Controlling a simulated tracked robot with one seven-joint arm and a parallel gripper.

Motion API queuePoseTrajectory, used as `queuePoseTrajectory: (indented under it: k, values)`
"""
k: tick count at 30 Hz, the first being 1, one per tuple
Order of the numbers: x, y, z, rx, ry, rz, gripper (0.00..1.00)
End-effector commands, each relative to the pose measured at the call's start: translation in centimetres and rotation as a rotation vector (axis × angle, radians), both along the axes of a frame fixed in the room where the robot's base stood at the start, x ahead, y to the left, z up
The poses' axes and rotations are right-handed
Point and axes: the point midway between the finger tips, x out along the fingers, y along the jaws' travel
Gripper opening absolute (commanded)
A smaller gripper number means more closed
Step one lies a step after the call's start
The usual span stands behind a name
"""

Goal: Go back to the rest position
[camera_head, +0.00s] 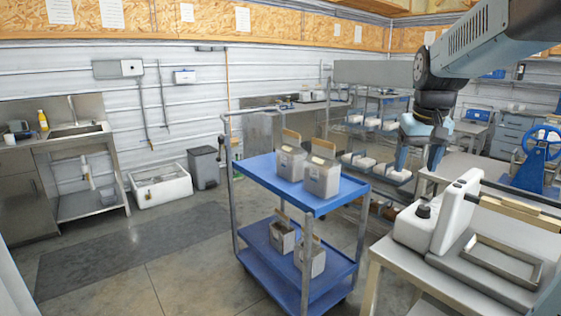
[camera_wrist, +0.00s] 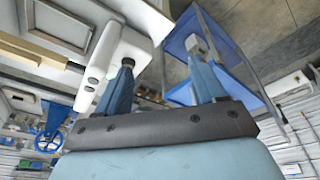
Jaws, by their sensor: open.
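My gripper (camera_head: 416,164) hangs from my arm at the right in the head view, between the blue cart and the white machine. It points down and is empty. The wrist view shows its two blue-grey fingers (camera_wrist: 164,68) spread apart with nothing between them. The fingers appear clear of the cart and the machine.
A blue two-tier cart (camera_head: 325,204) carries two grey containers above and two below. A white machine (camera_head: 440,222) and a metal tray (camera_head: 505,259) stand on a bench at the right. Shelves with white items stand behind.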

Motion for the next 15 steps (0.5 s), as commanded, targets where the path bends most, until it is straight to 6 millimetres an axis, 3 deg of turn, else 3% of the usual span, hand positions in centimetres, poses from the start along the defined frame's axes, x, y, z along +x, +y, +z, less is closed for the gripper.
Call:
queuePoseTrajectory:
  k: [6,15]
  values:
    - [-5.9,3.2,-0.1,-0.001,-0.08,0.034,0.69]
    - [-13.1,6.0,-2.1,0.013,-0.183,0.075,0.69]
